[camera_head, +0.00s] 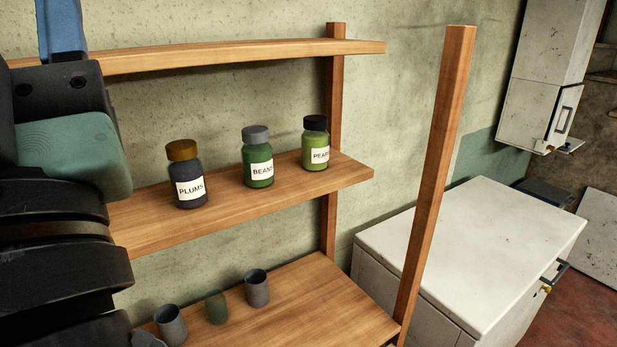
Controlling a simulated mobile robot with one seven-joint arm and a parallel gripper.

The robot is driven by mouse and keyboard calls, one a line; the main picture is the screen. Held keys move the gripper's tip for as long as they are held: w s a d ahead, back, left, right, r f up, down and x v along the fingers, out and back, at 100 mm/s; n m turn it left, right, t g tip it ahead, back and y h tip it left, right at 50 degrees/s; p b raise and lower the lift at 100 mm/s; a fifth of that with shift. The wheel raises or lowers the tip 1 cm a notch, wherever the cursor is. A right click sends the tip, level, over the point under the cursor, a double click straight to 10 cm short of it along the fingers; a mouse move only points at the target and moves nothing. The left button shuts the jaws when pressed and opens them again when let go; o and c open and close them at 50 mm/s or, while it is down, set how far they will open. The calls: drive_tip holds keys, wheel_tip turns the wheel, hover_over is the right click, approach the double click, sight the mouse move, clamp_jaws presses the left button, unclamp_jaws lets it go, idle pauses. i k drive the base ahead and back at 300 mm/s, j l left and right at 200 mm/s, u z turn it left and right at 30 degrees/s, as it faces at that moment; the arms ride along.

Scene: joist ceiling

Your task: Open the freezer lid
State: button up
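The white chest freezer (470,245) stands on the floor at the right, behind the shelf post. Its flat top lid lies level and looks shut. A dark handle (562,270) sticks out at the right-hand side of the freezer, near the lid's edge. A small brass-coloured piece (546,289) sits just below the handle. The shelf post hides part of the freezer's left side, and its lower part is out of frame. Dark links of my arm fill the left edge of the view, far from the freezer. My gripper's fingers do not show.
A wooden shelf unit (345,178) stands between my arm and the freezer, with an upright post (437,160) in front. It holds labelled jars (258,158) and several cups (257,288). A white wall cabinet (545,75) hangs beyond. Red floor (578,312) shows at the lower right.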

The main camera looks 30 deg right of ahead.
sight(492, 242)
drive_tip(key=k+l+z, duration=0.65)
drive_tip(key=l, duration=0.35)
drive_tip(key=z, duration=1.3)
drive_tip(key=k+l, duration=0.05)
